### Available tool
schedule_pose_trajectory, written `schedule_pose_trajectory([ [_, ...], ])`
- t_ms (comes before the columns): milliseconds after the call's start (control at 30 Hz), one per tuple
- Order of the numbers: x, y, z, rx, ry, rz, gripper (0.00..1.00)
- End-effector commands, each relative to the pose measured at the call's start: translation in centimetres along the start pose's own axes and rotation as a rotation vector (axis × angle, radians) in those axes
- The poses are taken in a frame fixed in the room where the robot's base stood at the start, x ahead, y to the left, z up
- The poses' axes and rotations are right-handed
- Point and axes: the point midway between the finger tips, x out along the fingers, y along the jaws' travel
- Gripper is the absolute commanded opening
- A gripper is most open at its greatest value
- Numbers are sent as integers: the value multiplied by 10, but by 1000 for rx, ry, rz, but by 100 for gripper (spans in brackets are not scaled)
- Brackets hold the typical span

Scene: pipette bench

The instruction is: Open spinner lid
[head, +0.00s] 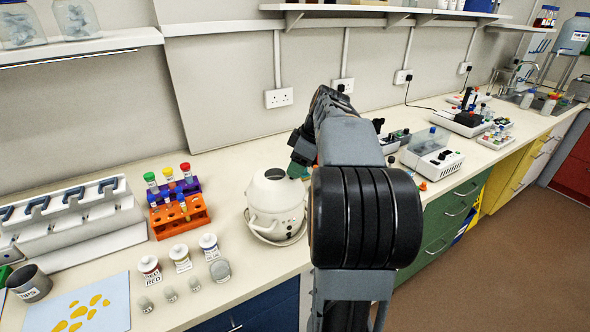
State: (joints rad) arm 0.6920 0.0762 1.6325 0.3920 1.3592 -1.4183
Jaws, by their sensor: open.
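The spinner (274,208) looks like a white, rounded machine with a domed lid (273,186) on top, standing on the bench left of my arm. The lid appears closed, with a small dark spot at its top. My gripper (297,169) is at the upper right side of the spinner, close to the lid. It is open, with nothing visible between its jaws. My arm hides part of the gripper and the bench behind it. I cannot tell whether the fingers touch the lid.
An orange rack (180,217) with colour-capped tubes stands left of the spinner. Labelled jars (181,259) and small glass vials stand in front of that. A white machine with a clear cover (432,152) and other devices stand to the right. A wall shelf (385,12) runs above.

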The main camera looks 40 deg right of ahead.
Motion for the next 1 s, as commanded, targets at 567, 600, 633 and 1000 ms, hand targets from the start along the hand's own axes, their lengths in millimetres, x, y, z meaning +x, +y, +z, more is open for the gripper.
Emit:
schedule_pose_trajectory([
  [567, 17, 0, 0, 0, 0, 1, 49],
  [600, 17, 0, 0, 0, 0, 1, 45],
  [633, 17, 0, 0, 0, 0, 1, 43],
  [1000, 17, 0, 0, 0, 0, 1, 7],
])
